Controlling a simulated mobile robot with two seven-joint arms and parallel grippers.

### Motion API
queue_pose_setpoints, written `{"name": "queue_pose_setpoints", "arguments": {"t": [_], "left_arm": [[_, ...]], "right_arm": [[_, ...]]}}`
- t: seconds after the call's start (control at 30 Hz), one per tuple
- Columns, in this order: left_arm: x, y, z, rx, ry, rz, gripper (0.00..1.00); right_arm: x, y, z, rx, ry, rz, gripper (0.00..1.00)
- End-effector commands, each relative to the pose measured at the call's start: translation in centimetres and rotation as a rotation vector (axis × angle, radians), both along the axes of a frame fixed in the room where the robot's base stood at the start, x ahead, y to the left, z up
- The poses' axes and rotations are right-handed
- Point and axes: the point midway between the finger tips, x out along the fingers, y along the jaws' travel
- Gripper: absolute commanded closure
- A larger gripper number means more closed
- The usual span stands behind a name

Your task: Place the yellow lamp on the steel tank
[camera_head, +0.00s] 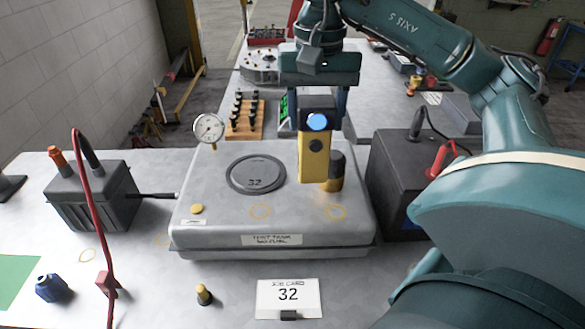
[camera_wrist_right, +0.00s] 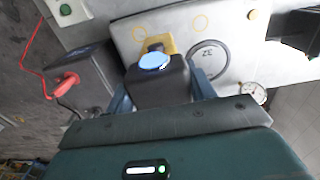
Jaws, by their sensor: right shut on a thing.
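The yellow lamp (camera_head: 312,160) has a yellow body, a black top and a pale blue lens. It is upright over the right half of the steel tank (camera_head: 220,225); I cannot tell whether its bottom touches the tank top. My right gripper (camera_head: 315,112) is shut on its black top from above, one finger on each side. In the wrist view the lamp (camera_wrist_right: 160,88) sits between the fingers, over the tank (camera_wrist_right: 225,25). A yellow cylinder with a dark top (camera_head: 334,172) shows right beside the lamp's body. My left gripper is not in view.
A round dark lid (camera_head: 256,174) and a dial gauge (camera_head: 208,129) are left of the lamp. Black batteries stand left (camera_head: 93,195) and right (camera_head: 395,170) of the tank. A job card (camera_head: 288,297) stands in front.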

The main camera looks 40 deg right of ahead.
Motion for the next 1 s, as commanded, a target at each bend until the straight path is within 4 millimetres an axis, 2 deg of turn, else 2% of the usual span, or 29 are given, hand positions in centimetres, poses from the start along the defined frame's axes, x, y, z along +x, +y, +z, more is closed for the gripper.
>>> {"name": "queue_pose_setpoints", "arguments": {"t": [0.03,0.1,0.2,0.27,0.37,0.6,1.0], "left_arm": [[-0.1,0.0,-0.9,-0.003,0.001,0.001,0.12],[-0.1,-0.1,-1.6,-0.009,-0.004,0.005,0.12],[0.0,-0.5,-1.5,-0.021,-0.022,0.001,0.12],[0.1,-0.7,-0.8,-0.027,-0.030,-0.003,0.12],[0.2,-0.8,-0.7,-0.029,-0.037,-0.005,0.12],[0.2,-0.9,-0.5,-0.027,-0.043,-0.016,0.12],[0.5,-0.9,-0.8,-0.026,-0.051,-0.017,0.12]], "right_arm": [[-0.1,0.0,-1.5,0.001,0.004,0.002,0.92],[-0.1,0.0,-3.1,0.000,0.005,0.001,0.92],[0.0,0.0,-4.6,0.001,0.003,0.001,0.92],[0.0,0.0,-4.8,0.000,0.001,0.000,0.92],[0.0,0.0,-5.5,-0.001,0.001,0.000,0.92],[-0.1,0.0,-8.4,-0.001,0.002,-0.001,0.92],[0.0,0.0,-9.2,0.001,-0.001,0.000,0.92]]}}
